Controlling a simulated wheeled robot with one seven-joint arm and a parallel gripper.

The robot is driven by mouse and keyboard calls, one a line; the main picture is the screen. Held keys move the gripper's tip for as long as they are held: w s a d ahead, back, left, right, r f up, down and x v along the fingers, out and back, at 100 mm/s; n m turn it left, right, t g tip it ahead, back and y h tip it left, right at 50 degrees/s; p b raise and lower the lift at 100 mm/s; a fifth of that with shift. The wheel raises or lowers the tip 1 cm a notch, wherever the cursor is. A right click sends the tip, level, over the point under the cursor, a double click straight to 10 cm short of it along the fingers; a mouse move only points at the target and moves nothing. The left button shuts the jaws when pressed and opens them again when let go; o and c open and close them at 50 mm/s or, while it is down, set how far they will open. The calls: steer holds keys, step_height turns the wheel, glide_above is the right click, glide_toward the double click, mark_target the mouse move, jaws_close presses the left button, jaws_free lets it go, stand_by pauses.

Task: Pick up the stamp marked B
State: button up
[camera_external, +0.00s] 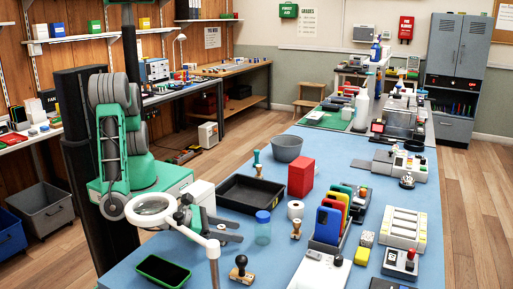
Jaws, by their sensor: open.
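Several stamps stand on the blue-topped bench (340,165). One stamp with a dark knob and wooden base (240,270) is at the near edge. A light wooden stamp (296,229) stands right of the clear jar. A teal-handled stamp (257,159) stands farther back, beyond the black tray. No letter marks are readable, so I cannot tell which is B. My gripper (237,231) is open and seems empty. It points right, low over the bench, left of the jar, with the dark-knobbed stamp nearer the camera. The magnifier partly hides my wrist.
The ring magnifier (213,262) stands in front of my arm. Bare bench shows left of the rack.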

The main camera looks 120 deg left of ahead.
steer(key=shift+c, duration=0.5)
jaws_close()
